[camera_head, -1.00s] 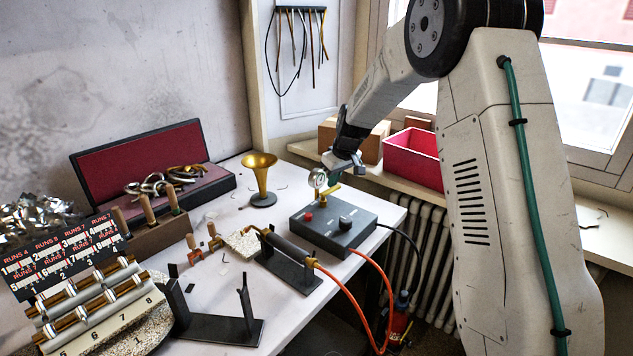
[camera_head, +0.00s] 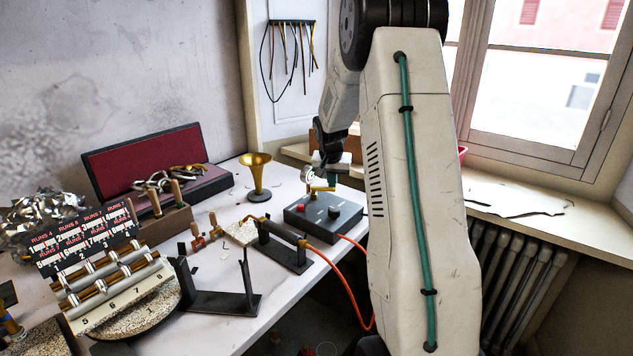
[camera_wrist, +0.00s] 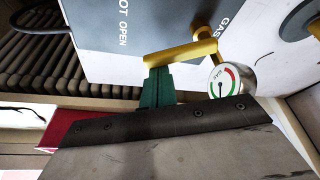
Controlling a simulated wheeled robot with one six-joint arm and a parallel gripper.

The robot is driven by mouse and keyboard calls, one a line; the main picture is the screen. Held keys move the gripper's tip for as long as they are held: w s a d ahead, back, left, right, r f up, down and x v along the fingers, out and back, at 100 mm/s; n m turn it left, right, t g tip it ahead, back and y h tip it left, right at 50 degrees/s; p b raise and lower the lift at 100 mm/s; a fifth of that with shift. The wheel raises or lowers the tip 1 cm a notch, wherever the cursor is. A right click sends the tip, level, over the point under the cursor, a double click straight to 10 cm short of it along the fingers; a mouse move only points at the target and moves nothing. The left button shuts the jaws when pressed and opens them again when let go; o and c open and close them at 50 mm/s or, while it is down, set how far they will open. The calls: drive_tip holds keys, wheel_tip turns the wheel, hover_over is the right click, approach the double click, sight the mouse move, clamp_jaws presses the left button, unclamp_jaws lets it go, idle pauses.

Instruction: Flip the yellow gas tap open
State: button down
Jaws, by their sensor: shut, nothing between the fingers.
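The yellow gas tap (camera_head: 322,189) stands on top of the dark grey control box (camera_head: 335,221). In the wrist view the yellow tap lever (camera_wrist: 178,53) runs left from its yellow stem beside the lettering "GAS". A round pressure gauge (camera_wrist: 226,84) with a green and red scale sits next to the tap. My gripper (camera_wrist: 157,72) is shut and empty, with its green fingers together at the free left end of the lever; they look touching, but contact is not certain. In the head view my gripper (camera_head: 328,181) is over the box, and my arm hides part of the area behind it.
A torch on a black stand (camera_head: 280,252) and an orange hose (camera_head: 352,285) lie in front of the box. A brass horn bell (camera_head: 257,178) stands to the left. A window sill (camera_head: 540,200) and radiator (camera_head: 520,270) are on the right.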

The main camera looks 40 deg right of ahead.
drive_tip(key=m, duration=0.1)
drive_tip(key=s+a+m, duration=0.1)
drive_tip(key=shift+m+g, duration=0.3)
drive_tip(key=shift+g, duration=0.1)
drive_tip(key=shift+s+a, duration=0.3)
drive_tip(key=shift+a, duration=0.45)
drive_tip(key=w+v, duration=0.1)
drive_tip(key=v, duration=0.9)
drive_tip(key=shift+a, duration=0.25)
drive_tip(key=shift+s, duration=0.15)
